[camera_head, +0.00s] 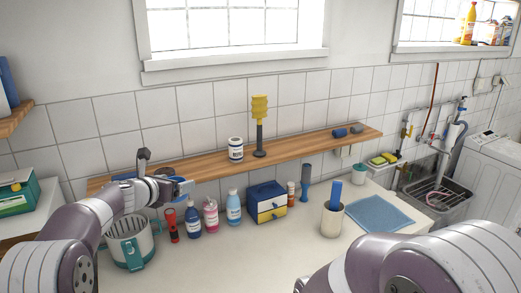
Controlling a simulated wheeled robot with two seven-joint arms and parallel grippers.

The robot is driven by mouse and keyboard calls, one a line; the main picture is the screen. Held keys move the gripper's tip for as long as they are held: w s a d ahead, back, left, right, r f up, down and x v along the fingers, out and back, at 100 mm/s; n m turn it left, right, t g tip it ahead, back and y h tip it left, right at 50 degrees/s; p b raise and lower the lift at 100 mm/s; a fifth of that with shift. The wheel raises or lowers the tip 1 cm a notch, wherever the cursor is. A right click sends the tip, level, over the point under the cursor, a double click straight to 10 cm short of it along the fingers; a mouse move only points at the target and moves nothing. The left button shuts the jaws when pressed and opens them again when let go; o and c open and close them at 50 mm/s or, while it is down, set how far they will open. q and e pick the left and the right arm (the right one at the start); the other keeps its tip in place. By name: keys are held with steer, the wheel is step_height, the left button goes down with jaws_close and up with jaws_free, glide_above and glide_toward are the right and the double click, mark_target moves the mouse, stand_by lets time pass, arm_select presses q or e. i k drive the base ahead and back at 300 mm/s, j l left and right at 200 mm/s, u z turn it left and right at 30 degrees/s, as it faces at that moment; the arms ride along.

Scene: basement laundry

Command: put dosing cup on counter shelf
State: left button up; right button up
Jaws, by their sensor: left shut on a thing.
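My left gripper (182,186) is over the left part of the wooden counter shelf (205,162), close to its front edge. It is shut on a small bluish thing, mostly hidden by the jaws; this seems to be the dosing cup, but its shape is not clear. I cannot tell whether it touches the shelf. A white tub with a dark label (236,150) and a yellow brush-like thing on a dark stand (259,125) stand on the shelf. My right arm shows at the lower right, with its gripper out of view.
Below the shelf, a grey and teal bucket (129,243), a red torch-like thing (171,225), several bottles (210,216) and a blue drawer box (267,202) stand on the counter (255,255). A beige cup (331,220) and blue cloth (379,213) are farther right. The shelf's middle right is clear.

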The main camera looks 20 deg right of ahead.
mark_target(204, 168)
steer(key=i+l, duration=0.55)
steer(key=i+l+u, duration=0.15)
steer(key=i+l, duration=0.4)
steer(key=l, duration=0.2)
steer(key=j+z, duration=0.15)
